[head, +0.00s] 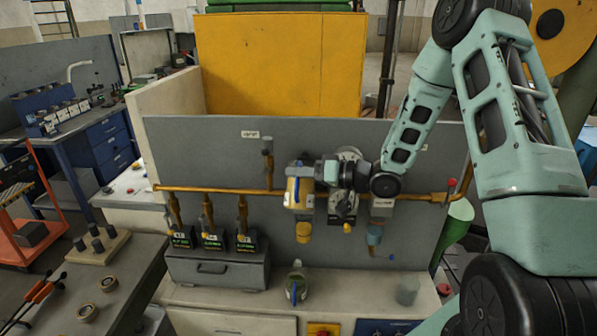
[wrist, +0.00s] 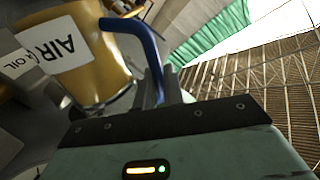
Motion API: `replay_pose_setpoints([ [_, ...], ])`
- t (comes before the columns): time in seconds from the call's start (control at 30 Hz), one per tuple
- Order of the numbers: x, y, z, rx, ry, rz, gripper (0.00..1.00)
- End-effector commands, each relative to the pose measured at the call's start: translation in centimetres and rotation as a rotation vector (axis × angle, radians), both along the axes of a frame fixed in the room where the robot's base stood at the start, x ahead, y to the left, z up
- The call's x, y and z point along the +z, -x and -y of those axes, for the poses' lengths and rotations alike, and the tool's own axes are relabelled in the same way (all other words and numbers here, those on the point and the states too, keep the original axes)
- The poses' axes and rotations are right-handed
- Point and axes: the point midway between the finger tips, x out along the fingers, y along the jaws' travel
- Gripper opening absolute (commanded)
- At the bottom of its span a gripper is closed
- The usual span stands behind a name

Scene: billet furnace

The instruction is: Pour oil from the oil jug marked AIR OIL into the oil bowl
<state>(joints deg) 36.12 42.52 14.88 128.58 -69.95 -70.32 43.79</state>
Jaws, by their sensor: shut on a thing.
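The oil jug is a yellow vessel with a blue handle and a white AIR OIL label. It fills the upper left of the wrist view (wrist: 112,75), its label upside down there. My gripper (wrist: 168,85) is shut on the blue handle. In the head view the jug (head: 292,187) looks about upright in front of the grey panel, with my gripper (head: 318,173) at its right. An amber-yellow bowl (head: 303,233) hangs just below the jug, and a bluish bowl (head: 374,236) hangs further right. I cannot tell which is the oil bowl. No oil stream shows.
A brass pipe (head: 225,190) with several valves crosses the grey panel (head: 200,145). A grey drawer box (head: 217,270) is at left.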

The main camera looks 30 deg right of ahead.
Motion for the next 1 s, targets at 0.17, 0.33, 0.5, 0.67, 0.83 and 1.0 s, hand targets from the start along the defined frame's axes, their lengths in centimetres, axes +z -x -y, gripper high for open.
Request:
replay_pose_setpoints([
  [0.17,0.75,-0.21,0.17,-0.001,-0.023,-0.028,0.0],
  [0.33,1.18,-0.38,0.31,-0.001,-0.052,-0.063,0.0],
  [0.5,1.33,-0.45,0.34,-0.001,-0.064,-0.079,0.0],
  [0.67,1.31,-0.46,0.36,0.0,-0.066,-0.08,0.0],
  [0.83,1.31,-0.46,0.36,0.0,-0.065,-0.08,0.0],
  [1.0,1.31,-0.46,0.36,-0.001,-0.065,-0.079,0.0],
])
